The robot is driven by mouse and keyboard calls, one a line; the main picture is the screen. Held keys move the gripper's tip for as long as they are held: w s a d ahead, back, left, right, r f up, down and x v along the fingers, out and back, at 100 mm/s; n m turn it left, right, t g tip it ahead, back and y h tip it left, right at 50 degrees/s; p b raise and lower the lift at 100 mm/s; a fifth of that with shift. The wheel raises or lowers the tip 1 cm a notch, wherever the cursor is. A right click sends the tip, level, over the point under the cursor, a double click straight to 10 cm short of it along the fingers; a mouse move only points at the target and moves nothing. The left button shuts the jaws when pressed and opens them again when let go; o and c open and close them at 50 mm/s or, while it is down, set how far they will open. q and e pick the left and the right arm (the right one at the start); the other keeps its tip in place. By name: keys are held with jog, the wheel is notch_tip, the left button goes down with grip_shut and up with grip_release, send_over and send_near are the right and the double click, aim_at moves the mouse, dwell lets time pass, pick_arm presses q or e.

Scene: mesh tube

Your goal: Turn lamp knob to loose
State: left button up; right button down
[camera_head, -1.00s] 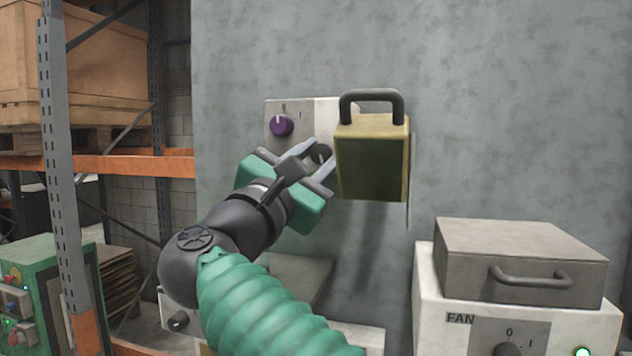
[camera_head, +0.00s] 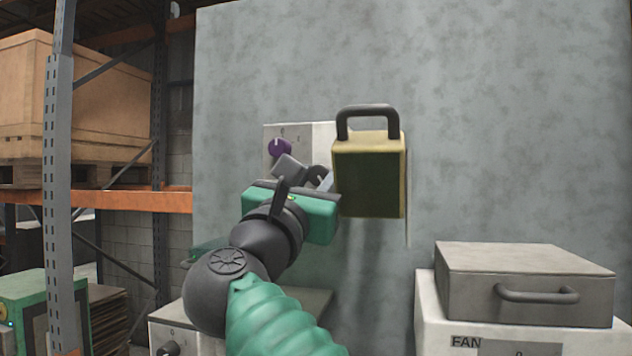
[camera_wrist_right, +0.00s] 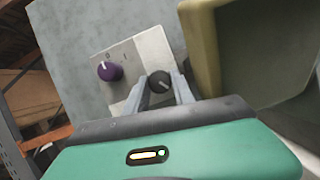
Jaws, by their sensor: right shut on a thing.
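A pale panel (camera_head: 296,133) on the grey wall carries a purple knob (camera_head: 280,149) and a dark knob (camera_wrist_right: 159,82) to its right. No lamp label is readable on it. My right gripper (camera_head: 314,178) reaches up to the panel from below. In the right wrist view its two fingers (camera_wrist_right: 161,86) stand on either side of the dark knob and are shut on it. The purple knob (camera_wrist_right: 110,71) is untouched, with its white mark near the 0. In the head view the dark knob is partly hidden by my fingers. My left gripper is not in view.
A yellow box (camera_head: 368,178) with a dark handle sticks out just right of my right gripper, very close. A white FAN unit (camera_head: 432,320) with a grey lidded box (camera_head: 525,285) stands lower right. A rack (camera_head: 58,180) stands at left.

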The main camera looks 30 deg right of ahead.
jog(key=shift+r, duration=0.2)
jog(key=c, duration=1.4)
grip_release()
jog(key=shift+o, duration=1.7)
jog(key=shift+w+f, duration=0.15)
